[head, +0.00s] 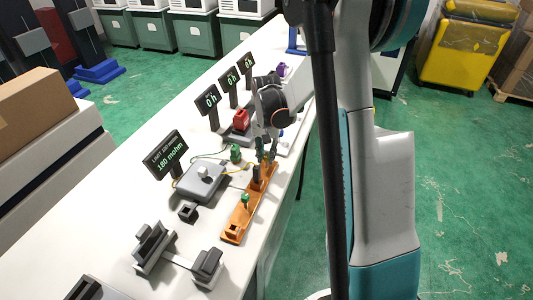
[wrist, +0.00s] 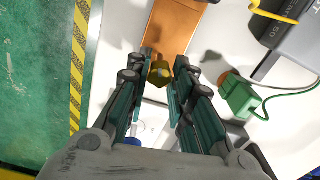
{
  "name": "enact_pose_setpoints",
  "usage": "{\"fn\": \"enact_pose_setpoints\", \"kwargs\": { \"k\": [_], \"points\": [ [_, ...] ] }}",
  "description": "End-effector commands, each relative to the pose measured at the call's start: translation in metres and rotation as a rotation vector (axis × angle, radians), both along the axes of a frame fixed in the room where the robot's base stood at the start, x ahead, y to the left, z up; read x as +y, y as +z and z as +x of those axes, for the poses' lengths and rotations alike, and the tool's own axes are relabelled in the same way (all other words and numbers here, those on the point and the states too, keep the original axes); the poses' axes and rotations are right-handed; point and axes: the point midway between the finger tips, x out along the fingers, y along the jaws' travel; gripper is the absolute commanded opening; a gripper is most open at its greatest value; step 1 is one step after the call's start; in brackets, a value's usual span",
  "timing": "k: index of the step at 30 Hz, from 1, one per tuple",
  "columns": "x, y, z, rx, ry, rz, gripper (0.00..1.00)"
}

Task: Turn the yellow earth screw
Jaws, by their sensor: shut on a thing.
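The yellow earth screw (wrist: 160,74) is a small yellow knob at the near end of an orange board (wrist: 178,25) in the wrist view. My gripper (wrist: 164,62) is shut on the screw, with one dark green finger on each side of it. In the head view, my gripper (head: 266,156) points down at the far end of the orange board (head: 240,220), and the screw is hidden or too small to make out there.
A grey meter box (head: 202,182) stands left of the board, with a display (head: 166,155) reading 180 mohm. A green clip (wrist: 237,97) with a green cable lies right of my fingers. A yellow cable runs nearby. Black holders (head: 155,247) stand at the near end of the table.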

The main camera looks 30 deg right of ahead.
Motion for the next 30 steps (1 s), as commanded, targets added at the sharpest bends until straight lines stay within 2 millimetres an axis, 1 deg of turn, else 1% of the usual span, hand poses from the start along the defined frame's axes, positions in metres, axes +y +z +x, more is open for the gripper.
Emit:
{"fn": "enact_pose_setpoints", "kwargs": {
  "k": [6,15,22,30],
  "points": [
    [0.0,0.0001,0.0003,0.0,-0.196,0.0,0.0],
    [0.0001,0.0001,0.0004,0.0,-0.404,0.0,0.0],
    [0.0002,0.0001,0.0004,0.0,-0.492,0.0,0.0],
    [0.0001,0.0001,0.0004,-0.001,-0.525,0.001,0.0]
  ]
}}
